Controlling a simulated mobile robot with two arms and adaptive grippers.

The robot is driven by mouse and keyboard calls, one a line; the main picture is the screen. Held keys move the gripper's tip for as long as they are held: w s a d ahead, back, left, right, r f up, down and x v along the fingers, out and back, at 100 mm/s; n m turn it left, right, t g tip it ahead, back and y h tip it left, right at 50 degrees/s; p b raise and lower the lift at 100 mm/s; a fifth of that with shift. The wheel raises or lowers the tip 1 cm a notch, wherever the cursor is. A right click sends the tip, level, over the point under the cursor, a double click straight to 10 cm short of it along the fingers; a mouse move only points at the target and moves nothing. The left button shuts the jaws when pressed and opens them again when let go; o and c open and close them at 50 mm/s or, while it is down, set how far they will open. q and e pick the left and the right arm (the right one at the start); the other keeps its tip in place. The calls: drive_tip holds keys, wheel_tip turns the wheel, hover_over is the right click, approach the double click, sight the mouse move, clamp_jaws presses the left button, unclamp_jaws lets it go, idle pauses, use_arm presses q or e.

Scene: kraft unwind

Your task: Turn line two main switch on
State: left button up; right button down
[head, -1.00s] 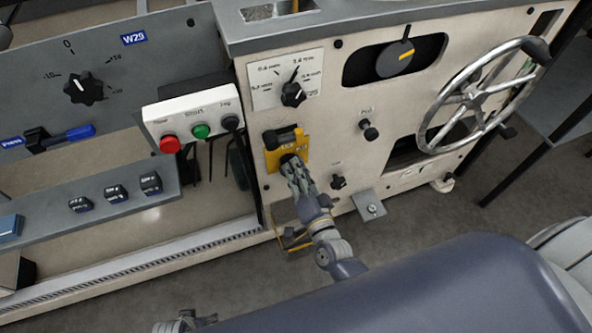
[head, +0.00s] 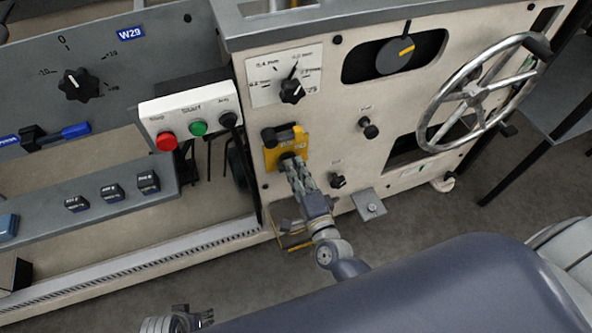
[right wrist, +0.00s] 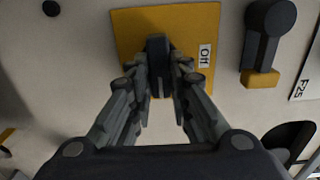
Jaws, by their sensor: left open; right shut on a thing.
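A yellow switch plate (head: 273,157) is on the cream machine panel. No "line two" wording is readable. My right gripper (head: 287,163) reaches the plate from below; in the right wrist view its fingers (right wrist: 162,88) are closed around the handle's sides. The fingers hide part of the handle. My left gripper (head: 205,315) is open and empty at the bottom edge of the head view, far from the plate.
A black lever with a yellow tip (right wrist: 262,50) sits close beside the plate. A dial (head: 292,91) is above, a black knob (head: 370,129) and a handwheel (head: 474,95) are to the right. A white button box (head: 190,110) is to the left.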

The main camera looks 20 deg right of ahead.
use_arm(q)
drive_tip(key=shift+w, duration=0.2)
use_arm(e)
drive_tip(key=c, duration=1.5)
unclamp_jaws()
use_arm(q)
drive_tip(key=shift+w, duration=0.1)
use_arm(e)
drive_tip(key=s, duration=1.2)
drive_tip(key=shift+d, duration=0.25)
